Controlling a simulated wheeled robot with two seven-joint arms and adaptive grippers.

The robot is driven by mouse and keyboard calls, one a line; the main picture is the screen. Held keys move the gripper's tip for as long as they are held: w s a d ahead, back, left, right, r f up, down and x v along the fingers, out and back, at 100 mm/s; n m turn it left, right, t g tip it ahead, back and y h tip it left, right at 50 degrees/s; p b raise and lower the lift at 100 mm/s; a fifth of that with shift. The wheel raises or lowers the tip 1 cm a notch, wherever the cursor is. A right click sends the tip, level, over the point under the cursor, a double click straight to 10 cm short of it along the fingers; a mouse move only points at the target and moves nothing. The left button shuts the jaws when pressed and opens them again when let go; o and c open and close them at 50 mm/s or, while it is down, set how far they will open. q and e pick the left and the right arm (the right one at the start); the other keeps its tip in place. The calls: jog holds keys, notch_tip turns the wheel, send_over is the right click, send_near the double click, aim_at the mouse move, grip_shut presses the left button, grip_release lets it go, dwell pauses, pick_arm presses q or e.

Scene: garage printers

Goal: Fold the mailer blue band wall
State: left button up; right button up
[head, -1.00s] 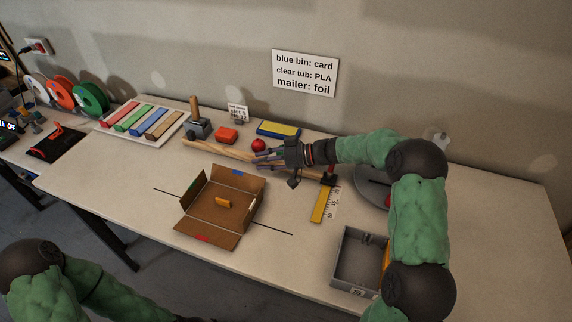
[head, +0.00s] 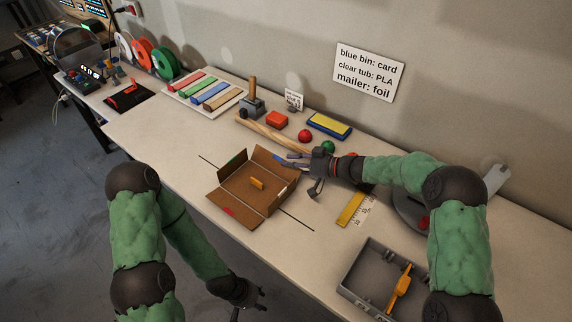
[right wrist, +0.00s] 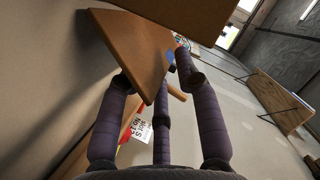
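The brown cardboard mailer (head: 232,190) lies on the table with its walls standing or leaning outward. A small yellow-orange block (head: 257,184) sits on its floor. The blue band (head: 278,159) marks the far wall; it also shows in the right wrist view as a blue patch (right wrist: 170,57). A red mark (head: 229,211) is on the near wall, a green one on the left wall. My right gripper (head: 291,160) is open beside the blue band wall, its fingers spread close to the cardboard; contact is unclear. My left gripper (head: 250,303) is open and empty, low before the table's front edge.
Behind the mailer are a wooden rod (head: 270,134), a red ball (head: 305,135), a green ball (head: 327,147) and a blue-yellow block (head: 329,125). The table left of the mailer is clear.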

aim_at(275, 164)
jog(key=shift+x, duration=1.4)
grip_shut()
